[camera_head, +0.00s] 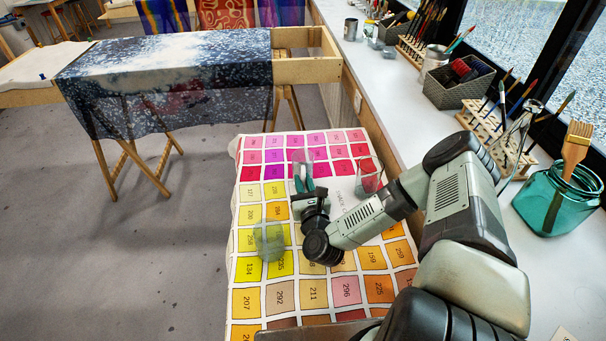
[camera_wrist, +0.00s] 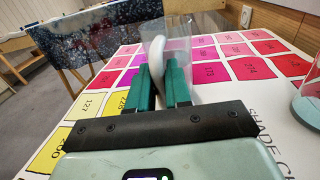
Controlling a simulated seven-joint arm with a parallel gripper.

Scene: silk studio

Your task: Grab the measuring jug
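The measuring jug (camera_wrist: 205,35) looks to be the clear vessel with a pale curved handle straight ahead of my gripper in the wrist view. In the head view a clear vessel (camera_head: 301,159) stands just beyond my fingertips. My gripper (camera_wrist: 161,72) has two green fingers with a narrow gap between them. The pale handle shows at this gap, between the fingertips. I cannot tell whether both fingers touch it. In the head view my gripper (camera_head: 304,182) is low over the colour chart. The jug appears upright; its lower part is partly hidden by the fingers.
A greenish clear cup (camera_head: 269,241) stands left of my arm on the shade chart table (camera_head: 248,300). The windowsill holds a teal jar (camera_head: 555,203), brush racks and a basket (camera_head: 459,84). A fabric-covered frame (camera_head: 170,75) stands behind.

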